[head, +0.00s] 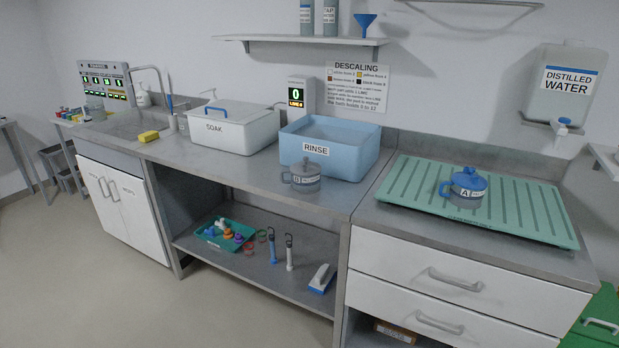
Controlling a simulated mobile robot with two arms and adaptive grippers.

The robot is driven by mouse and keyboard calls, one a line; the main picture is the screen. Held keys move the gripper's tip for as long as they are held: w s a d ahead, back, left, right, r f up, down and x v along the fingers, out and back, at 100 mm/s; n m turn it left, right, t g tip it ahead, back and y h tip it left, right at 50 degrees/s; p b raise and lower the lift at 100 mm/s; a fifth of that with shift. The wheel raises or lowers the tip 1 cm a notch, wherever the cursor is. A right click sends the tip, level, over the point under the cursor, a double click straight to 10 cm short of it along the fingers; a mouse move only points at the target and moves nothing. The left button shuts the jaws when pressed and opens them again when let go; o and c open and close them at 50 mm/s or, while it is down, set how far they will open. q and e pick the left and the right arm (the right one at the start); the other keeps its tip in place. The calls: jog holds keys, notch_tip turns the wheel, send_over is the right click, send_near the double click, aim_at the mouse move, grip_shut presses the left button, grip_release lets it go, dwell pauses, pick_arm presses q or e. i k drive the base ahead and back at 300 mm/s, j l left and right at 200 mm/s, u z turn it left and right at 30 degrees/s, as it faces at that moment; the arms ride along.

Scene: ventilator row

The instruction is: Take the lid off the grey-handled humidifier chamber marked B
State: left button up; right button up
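The grey-handled humidifier chamber (303,180) stands upright on the steel counter, in front of the blue RINSE tub. Its grey lid (306,165) with a knob is on top, and its grey handle points left. Its label is too small to read surely, but it looks like B. A second chamber (464,191), with a blue lid and blue handle and marked A, stands on the green drainer at the right. Neither of my grippers shows in the head view.
The blue RINSE tub (346,159) is close behind the grey-handled chamber. A white SOAK tub (232,134) with a lid stands to its left. The ribbed green drainer (520,216) covers much of the right counter. The steel counter (232,173) left of the chamber is clear.

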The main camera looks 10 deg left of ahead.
aim_at(307, 168)
jog(key=i+l, duration=0.25)
jog(key=i, duration=0.15)
jog(key=i+l+u, duration=0.15)
jog(key=i, duration=0.25)
jog(key=l, duration=0.1)
